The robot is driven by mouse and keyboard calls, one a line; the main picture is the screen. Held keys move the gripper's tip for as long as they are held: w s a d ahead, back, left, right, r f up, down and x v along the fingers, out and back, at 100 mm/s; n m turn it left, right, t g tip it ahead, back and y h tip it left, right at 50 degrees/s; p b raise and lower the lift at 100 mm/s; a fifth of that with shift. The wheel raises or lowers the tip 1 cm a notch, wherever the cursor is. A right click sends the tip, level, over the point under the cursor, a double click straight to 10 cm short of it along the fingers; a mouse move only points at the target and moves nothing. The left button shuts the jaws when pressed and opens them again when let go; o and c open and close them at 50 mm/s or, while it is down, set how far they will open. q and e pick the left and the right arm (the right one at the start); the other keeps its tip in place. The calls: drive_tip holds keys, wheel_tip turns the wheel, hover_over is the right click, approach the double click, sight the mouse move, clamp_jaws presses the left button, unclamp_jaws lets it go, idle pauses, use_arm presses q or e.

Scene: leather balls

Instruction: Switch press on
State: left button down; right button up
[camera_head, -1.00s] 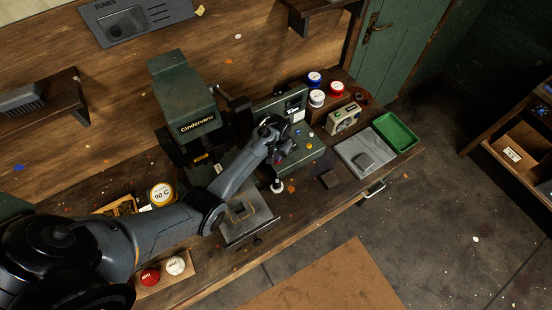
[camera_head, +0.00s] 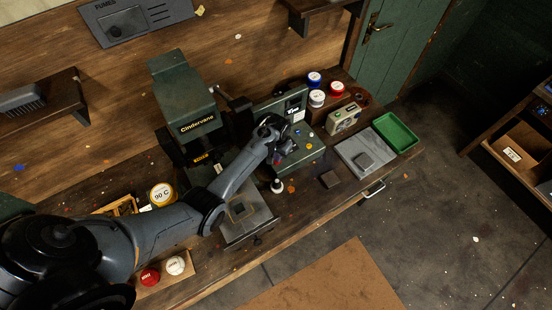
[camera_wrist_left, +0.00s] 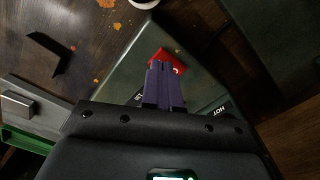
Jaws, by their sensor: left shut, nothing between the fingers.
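The press (camera_head: 185,95) is a green machine labelled "Cindervane" on the workbench. My right gripper is not in view.
A grey slab (camera_head: 355,145) and a green tray (camera_head: 397,132) lie to the right. Several round tins and a small radio-like box (camera_head: 343,118) stand behind.

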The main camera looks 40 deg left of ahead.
use_arm(q)
drive_tip(key=shift+f, duration=0.3)
idle(0.7)
drive_tip(key=shift+f+b, duration=0.65)
drive_tip(key=shift+f, duration=0.05)
drive_tip(key=shift+r, duration=0.15)
wheel_tip(320, 180, up, 3)
drive_tip(key=p, duration=0.3)
wheel_tip(320, 180, up, 4)
drive_tip(key=p, duration=0.4)
drive_tip(key=shift+p, duration=0.4)
idle(0.3)
drive_tip(key=shift+s, duration=0.25)
drive_tip(key=s+d+r+m+t, duration=0.1)
drive_tip(key=s+d+r, duration=0.3)
drive_tip(key=s, duration=0.5)
drive_tip(key=s+d+r+m+t, duration=0.1)
drive_tip(key=s+d+r+m, duration=0.1)
drive_tip(key=s+d+r, duration=0.2)
drive_tip(key=s+d+r+m+t, duration=0.1)
drive_tip(key=s+d+r, duration=0.4)
drive_tip(key=s+r, duration=0.4)
drive_tip(key=s, duration=0.5)
drive_tip(key=shift+s+t, duration=0.3)
